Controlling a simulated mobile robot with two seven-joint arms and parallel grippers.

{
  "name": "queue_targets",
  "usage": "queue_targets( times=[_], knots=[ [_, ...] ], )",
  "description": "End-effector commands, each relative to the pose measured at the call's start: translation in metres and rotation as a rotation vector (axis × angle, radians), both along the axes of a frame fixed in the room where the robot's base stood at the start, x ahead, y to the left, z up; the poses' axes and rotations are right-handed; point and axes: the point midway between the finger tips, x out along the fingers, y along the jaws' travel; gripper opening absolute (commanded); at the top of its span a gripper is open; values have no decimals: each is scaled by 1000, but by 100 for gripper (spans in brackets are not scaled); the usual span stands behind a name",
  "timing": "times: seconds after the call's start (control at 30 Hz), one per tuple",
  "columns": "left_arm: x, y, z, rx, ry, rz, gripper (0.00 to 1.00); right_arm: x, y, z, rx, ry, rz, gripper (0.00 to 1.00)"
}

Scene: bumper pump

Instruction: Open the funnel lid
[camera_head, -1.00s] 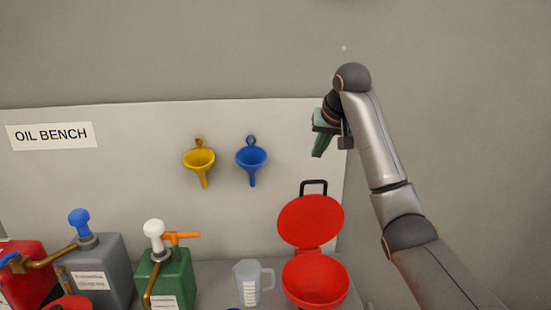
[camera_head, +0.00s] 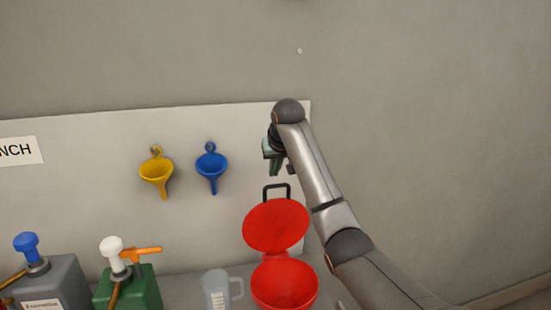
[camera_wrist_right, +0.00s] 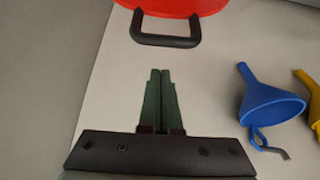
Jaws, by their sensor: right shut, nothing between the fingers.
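The red funnel (camera_head: 285,286) stands on the bench at the bottom of the head view. Its round red lid (camera_head: 276,225) stands raised on its hinge behind the bowl, so the funnel is open. A black handle (camera_head: 277,188) is on the lid's upper edge. The handle (camera_wrist_right: 166,40) and the lid's red edge (camera_wrist_right: 185,5) also show in the right wrist view. My right gripper (camera_head: 274,172) is just above the handle in the head view, apart from it. Its green fingers (camera_wrist_right: 160,72) are shut and empty. My left gripper is not in view.
A blue funnel (camera_head: 212,165) and a yellow funnel (camera_head: 157,171) hang on the white wall panel. A clear measuring jug (camera_head: 216,290) stands left of the red funnel. A green can (camera_head: 139,288) and a grey can (camera_head: 55,290) with pumps stand further left.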

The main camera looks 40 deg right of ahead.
Motion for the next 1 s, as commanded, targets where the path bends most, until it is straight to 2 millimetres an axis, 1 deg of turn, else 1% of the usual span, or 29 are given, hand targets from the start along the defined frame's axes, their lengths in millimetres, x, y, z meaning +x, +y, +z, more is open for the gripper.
queue_targets(
  times=[0.13,0.33,0.77,0.87,1.0],
  knots=[
    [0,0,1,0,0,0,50,-12,6,-4,0,3,-1,0],
    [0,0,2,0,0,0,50,-21,11,-7,2,2,-2,0],
    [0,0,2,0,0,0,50,-24,12,-8,1,2,-2,0],
    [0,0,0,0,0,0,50,-23,10,-9,-1,-5,-2,0],
    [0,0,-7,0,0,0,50,-23,3,-12,-14,-29,-2,0]
  ],
)
